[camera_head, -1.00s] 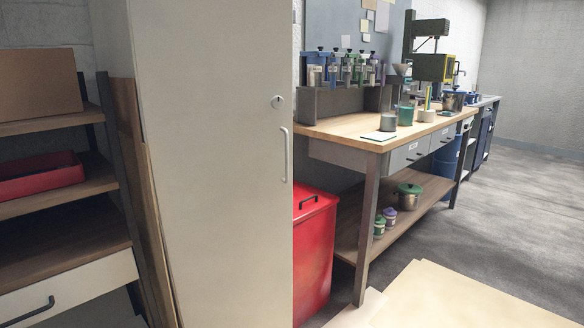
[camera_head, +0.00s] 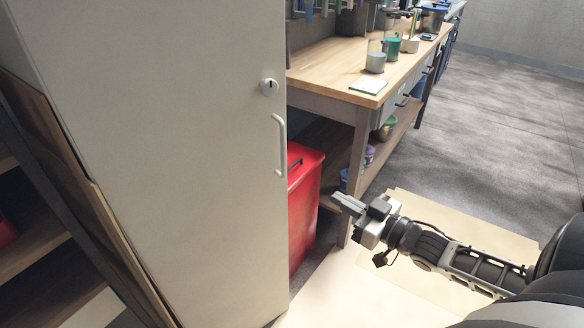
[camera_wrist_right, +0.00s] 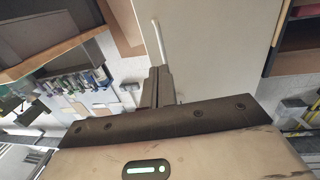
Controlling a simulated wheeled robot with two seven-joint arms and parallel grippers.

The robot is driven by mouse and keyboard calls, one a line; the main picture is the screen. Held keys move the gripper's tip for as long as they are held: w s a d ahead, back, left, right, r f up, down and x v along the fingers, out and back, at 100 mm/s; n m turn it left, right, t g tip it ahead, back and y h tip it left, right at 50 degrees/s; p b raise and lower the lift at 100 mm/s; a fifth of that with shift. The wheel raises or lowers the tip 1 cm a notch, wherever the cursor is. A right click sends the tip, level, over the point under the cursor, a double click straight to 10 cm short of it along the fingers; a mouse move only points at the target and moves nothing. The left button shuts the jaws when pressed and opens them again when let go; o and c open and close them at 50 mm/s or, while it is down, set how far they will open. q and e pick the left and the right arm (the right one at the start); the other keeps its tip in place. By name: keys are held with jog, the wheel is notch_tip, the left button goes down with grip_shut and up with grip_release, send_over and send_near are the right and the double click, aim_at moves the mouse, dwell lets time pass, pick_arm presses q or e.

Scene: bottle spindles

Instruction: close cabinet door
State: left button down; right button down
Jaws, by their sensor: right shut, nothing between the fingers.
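The tall off-white cabinet door (camera_head: 170,150) fills the left half of the head view, with a round lock (camera_head: 268,87) and a pale bar handle (camera_head: 280,143) near its right edge. I see no clear gap, so I cannot tell whether it stands ajar. My right gripper (camera_head: 338,199) is shut and empty, right of the handle and apart from it in the picture. The right wrist view shows the shut fingers (camera_wrist_right: 157,86), with the door (camera_wrist_right: 215,50) and its handle (camera_wrist_right: 158,40) beyond them. My left gripper is not in view.
A red bin (camera_head: 303,205) stands beside the cabinet, under the end of a wooden workbench (camera_head: 330,63). A dark-framed shelf (camera_head: 40,230) and leaning boards are on the left. Pale sheets (camera_head: 350,290) cover the floor at front; grey floor (camera_head: 480,140) is open at right.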

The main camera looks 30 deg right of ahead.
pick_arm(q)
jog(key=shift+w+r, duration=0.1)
pick_arm(e)
jog(key=x, duration=1.3)
jog(key=shift+w+a, duration=0.2)
jog(key=shift+w, duration=0.15)
jog(key=shift+f, duration=0.15)
